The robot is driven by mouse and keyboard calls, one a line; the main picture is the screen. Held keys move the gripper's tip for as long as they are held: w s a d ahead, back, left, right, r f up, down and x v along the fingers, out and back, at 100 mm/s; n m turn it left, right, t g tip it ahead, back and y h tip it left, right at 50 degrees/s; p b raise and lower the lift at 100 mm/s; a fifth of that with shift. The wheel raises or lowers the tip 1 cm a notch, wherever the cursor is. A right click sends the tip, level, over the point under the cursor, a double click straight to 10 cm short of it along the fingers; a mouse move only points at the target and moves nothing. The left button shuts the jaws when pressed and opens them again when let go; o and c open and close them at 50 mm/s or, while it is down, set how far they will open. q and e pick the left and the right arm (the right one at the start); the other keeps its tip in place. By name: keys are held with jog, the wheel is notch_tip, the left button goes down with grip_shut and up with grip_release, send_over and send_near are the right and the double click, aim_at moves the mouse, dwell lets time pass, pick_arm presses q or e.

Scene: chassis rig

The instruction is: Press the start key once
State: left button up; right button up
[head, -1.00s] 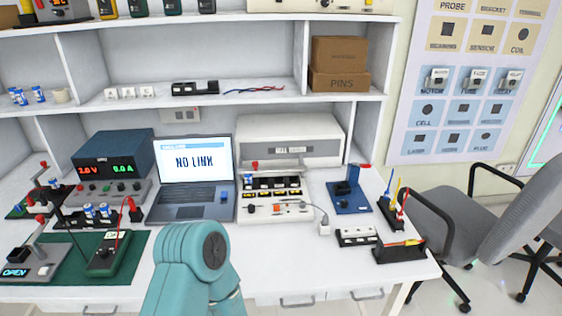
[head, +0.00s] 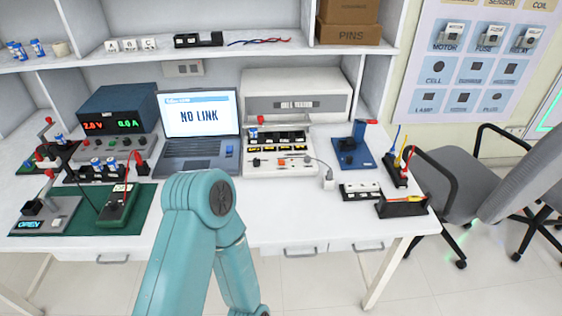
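No key marked start can be read at this size. A white bench unit (head: 264,167) right of the laptop has a front panel with an orange key (head: 283,161) and small dark controls. The laptop (head: 199,125) is open and reads NO LINK; a small blue patch (head: 229,149) shows at its keyboard's right side. One of my teal arms rises from the bottom centre, with its joint in front of the table edge. Neither gripper shows in the head view.
A power supply (head: 116,111) reads 2.0 V and 0.0 A. A green mat (head: 68,225) with a meter lies at left. A blue stand (head: 352,150), a white block (head: 360,191) and a black tray (head: 402,206) sit at right. The front table strip right of my arm is clear.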

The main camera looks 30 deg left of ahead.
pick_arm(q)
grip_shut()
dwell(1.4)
